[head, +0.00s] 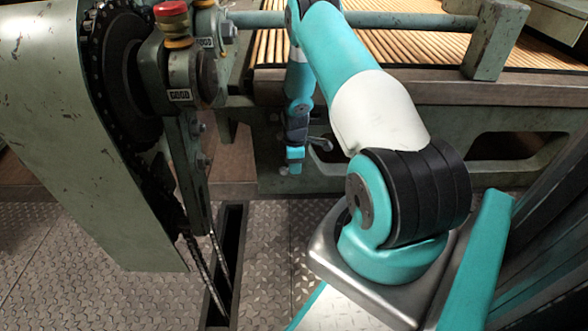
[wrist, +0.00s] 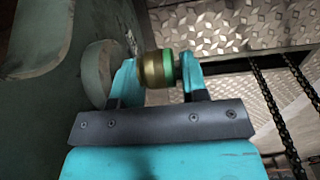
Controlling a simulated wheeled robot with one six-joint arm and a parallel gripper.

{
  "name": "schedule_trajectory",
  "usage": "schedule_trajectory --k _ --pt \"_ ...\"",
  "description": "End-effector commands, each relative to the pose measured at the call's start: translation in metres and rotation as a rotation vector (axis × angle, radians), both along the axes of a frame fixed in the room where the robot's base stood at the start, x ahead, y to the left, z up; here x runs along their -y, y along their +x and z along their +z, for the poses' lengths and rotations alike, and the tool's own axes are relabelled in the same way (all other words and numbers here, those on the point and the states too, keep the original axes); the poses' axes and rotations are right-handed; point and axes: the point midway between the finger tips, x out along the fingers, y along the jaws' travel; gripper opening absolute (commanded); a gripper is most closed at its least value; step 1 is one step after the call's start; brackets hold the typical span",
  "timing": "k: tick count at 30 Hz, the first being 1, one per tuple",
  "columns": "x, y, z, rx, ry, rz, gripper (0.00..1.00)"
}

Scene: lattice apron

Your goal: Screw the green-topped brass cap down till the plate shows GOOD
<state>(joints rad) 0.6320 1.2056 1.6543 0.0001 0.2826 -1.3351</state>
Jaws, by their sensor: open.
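The green-topped brass cap (wrist: 158,68) shows in the wrist view, its brass body to the left and its green top to the right. I cannot pick it out in the head view. My gripper (wrist: 160,66) is open, with one teal fingertip on each side of the cap. I cannot tell whether either finger touches it. In the head view my gripper (head: 291,170) hangs small below the arm, in front of the green frame. Two small plates read GOOD, a lower one (head: 180,95) and an upper one (head: 205,43). I cannot tell which belongs to this cap.
A red-topped brass cap (head: 172,20) stands on the machine at the upper left. A large green housing (head: 95,150) with a chain wheel (head: 115,75) fills the left. Chains (head: 205,265) drop into a floor slot. A slatted bed (head: 400,45) lies behind my arm.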

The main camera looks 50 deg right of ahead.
Motion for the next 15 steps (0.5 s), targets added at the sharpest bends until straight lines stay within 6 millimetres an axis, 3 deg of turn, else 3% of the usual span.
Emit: schedule_trajectory --k 8,9,13,15 --pt "-0.0013 0.0015 -0.0062 0.001 -0.001 0.003 0.40" --pt "-0.0015 0.0016 -0.0061 0.001 -0.001 0.003 0.38" --pt "-0.0018 0.0018 -0.0061 0.001 -0.001 0.004 0.08" --pt "-0.0018 0.0018 -0.0060 0.001 -0.001 0.004 0.06"
